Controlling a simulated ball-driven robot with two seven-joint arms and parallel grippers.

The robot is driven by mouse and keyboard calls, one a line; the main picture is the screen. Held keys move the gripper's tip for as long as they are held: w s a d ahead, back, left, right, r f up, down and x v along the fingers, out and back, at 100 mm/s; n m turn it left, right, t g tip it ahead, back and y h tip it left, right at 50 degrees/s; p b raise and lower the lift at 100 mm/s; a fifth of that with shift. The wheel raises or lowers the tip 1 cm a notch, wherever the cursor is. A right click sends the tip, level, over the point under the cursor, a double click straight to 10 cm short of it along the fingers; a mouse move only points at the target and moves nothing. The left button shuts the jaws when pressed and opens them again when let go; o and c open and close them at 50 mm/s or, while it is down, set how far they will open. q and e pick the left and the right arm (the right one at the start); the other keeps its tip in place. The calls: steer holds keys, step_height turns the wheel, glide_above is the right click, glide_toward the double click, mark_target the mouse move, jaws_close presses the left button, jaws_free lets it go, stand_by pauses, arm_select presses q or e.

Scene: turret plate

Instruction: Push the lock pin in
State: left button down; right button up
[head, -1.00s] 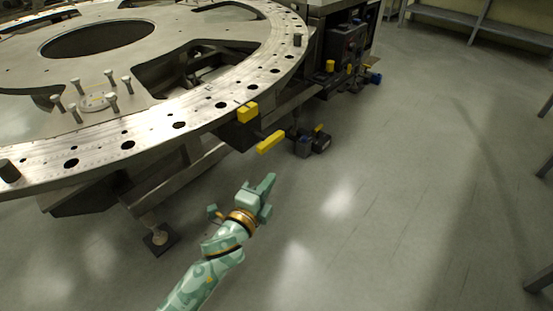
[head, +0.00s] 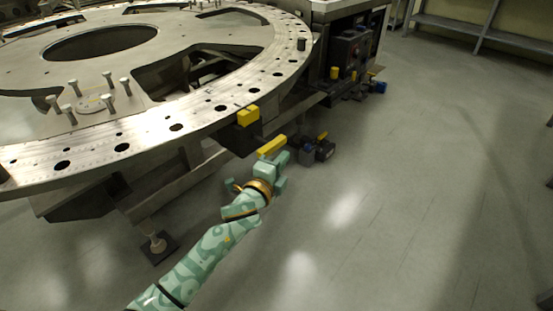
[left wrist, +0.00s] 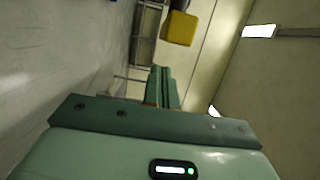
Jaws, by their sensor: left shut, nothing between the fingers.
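A yellow block (head: 248,116) sits on a dark housing at the turret plate's (head: 200,122) outer edge. A longer yellow bar (head: 271,146) sticks out below it, to the right; I cannot tell for certain which is the lock pin. My left gripper (head: 283,160) is shut and empty, just below the yellow bar and close to it; whether they touch is unclear. In the left wrist view, the shut fingers (left wrist: 163,90) point toward a yellow piece (left wrist: 180,28) above them, with a visible gap in the picture. My right gripper is not in view.
Under the plate's edge are a dark device (head: 319,149) and a support foot (head: 158,245). A dark control box (head: 353,50) with yellow and blue parts stands behind. The floor (head: 400,200) to the right is open.

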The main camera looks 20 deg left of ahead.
mark_target(259, 156)
arm_select(q)
steer(key=shift+w+a+r, duration=0.1)
steer(key=shift+w+a, duration=0.1)
steer(key=shift+a, duration=0.35)
steer(key=shift+w+a+r, duration=0.1)
steer(key=shift+w+a, duration=0.05)
steer(key=shift+a, duration=0.4)
steer(key=shift+w+a, duration=0.35)
steer(key=shift+a, duration=0.55)
steer(key=shift+w+a, duration=0.3)
steer(key=shift+a, duration=0.6)
